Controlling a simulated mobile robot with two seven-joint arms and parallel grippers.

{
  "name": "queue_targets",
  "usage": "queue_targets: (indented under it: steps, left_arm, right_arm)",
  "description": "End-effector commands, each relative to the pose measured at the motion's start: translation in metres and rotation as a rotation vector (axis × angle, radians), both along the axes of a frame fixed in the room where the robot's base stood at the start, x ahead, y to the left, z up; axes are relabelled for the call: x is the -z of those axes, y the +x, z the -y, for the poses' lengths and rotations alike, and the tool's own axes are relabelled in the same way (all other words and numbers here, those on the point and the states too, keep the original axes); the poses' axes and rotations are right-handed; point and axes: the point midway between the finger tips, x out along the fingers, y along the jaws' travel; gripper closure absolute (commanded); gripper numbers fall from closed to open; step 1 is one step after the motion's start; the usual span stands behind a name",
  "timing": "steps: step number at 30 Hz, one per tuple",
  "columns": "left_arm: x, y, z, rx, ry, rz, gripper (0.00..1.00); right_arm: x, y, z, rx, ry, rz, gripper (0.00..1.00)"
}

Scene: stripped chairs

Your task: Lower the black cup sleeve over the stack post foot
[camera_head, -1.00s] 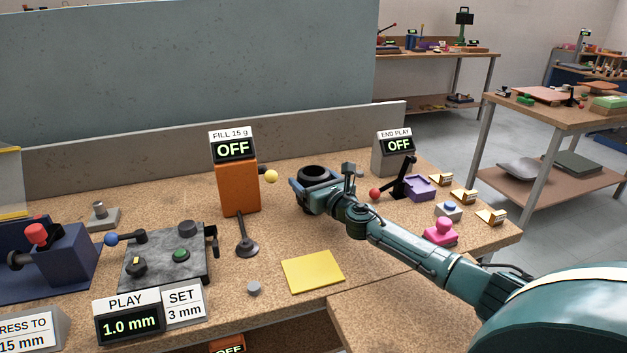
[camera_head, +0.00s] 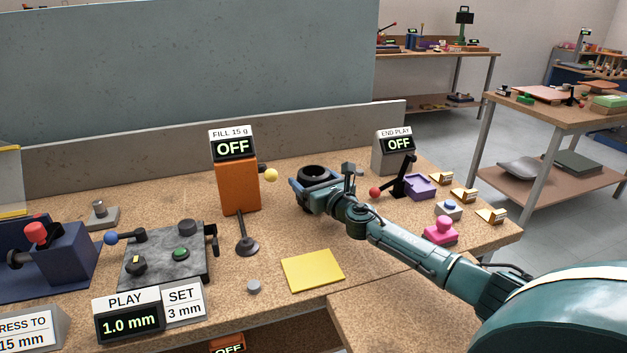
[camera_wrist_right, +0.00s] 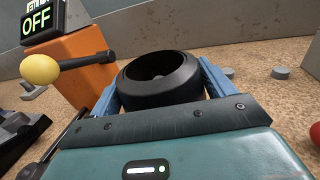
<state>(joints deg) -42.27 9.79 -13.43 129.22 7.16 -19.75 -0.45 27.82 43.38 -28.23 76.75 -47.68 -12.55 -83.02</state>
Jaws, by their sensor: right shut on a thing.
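The black cup sleeve (camera_head: 313,172) is a round, open-topped black ring, seen near the back middle of the bench. My right gripper (camera_head: 314,188) is shut on it, with a blue finger on either side. The right wrist view shows the sleeve (camera_wrist_right: 158,78) between the fingers, its opening tilted toward the camera. What lies directly beneath the sleeve is hidden. My left gripper is not in view.
An orange filler (camera_head: 238,188) with a yellow knob (camera_head: 271,175) stands left of the sleeve. A yellow mat (camera_head: 312,271) lies in front. A grey wall runs behind.

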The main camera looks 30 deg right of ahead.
Motion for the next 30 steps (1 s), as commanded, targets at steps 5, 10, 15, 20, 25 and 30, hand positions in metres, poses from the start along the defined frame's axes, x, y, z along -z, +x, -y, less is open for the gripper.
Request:
queue_targets:
  steps: [5, 10, 15, 20, 25, 30]
  left_arm:
    - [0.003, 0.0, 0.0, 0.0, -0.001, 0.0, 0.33]
    - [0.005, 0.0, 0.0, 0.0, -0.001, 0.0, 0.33]
    - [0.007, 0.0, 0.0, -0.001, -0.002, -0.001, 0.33]
    - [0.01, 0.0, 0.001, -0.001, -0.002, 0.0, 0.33]
    - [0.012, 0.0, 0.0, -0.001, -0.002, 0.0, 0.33]
    - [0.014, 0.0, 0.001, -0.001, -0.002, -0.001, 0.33]
  right_arm:
    - [0.004, 0.0, 0.0, 0.0, 0.0, 0.0, 0.41]
    - [0.006, 0.0, 0.0, 0.0, 0.0, 0.0, 0.41]
    - [0.009, 0.0, 0.0, 0.0, 0.0, 0.0, 0.41]
    - [0.011, 0.0, 0.0, 0.0, 0.0, 0.0, 0.41]
    - [0.014, 0.0, 0.0, 0.0, 0.0, 0.0, 0.41]
    - [0.016, 0.0, 0.0, 0.0, 0.0, 0.0, 0.41]
